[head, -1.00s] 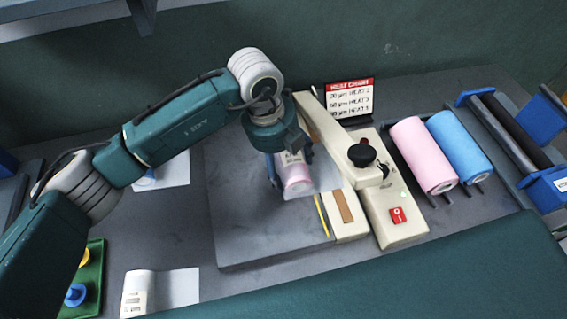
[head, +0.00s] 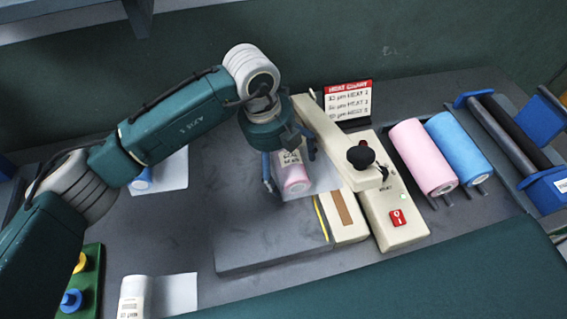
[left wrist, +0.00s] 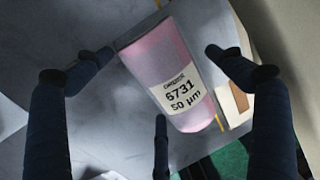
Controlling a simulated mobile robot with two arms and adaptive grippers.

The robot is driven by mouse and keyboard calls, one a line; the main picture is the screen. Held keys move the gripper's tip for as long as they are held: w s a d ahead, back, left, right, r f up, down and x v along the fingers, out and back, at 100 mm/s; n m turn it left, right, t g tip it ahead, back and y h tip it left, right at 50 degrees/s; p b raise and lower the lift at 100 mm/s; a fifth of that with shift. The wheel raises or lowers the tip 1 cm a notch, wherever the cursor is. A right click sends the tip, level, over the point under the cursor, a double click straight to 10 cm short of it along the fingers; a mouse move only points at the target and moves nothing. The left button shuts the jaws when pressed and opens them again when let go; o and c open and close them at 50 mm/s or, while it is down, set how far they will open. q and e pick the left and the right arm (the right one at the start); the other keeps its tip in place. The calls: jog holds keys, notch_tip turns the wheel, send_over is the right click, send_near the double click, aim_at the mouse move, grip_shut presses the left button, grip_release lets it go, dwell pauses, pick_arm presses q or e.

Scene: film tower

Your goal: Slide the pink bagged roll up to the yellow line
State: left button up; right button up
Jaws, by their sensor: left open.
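The pink bagged roll (head: 293,180) lies on the grey plate (head: 250,235) of the sealer, its clear bag spreading to the right. In the left wrist view the roll (left wrist: 172,75) shows a white label reading 6731, 50 µm. The yellow line (head: 321,217) runs along the plate's right edge, partly under the bag; it also shows in the left wrist view (left wrist: 218,122) close beside the roll's right edge. I cannot tell whether they touch. My left gripper (head: 288,170) is open above the roll, its fingers spread on both sides of it. My right gripper is not in view.
The beige sealer (head: 395,215) with its raised arm and black knob (head: 361,156) stands right of the plate. Loose pink (head: 422,160) and blue (head: 458,147) rolls lie beyond it. A white bagged roll (head: 133,295) and a blue bagged roll (head: 141,180) lie left.

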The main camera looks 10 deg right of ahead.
pick_arm(q)
notch_tip(320, 180, up, 11)
jog(key=a, duration=0.2)
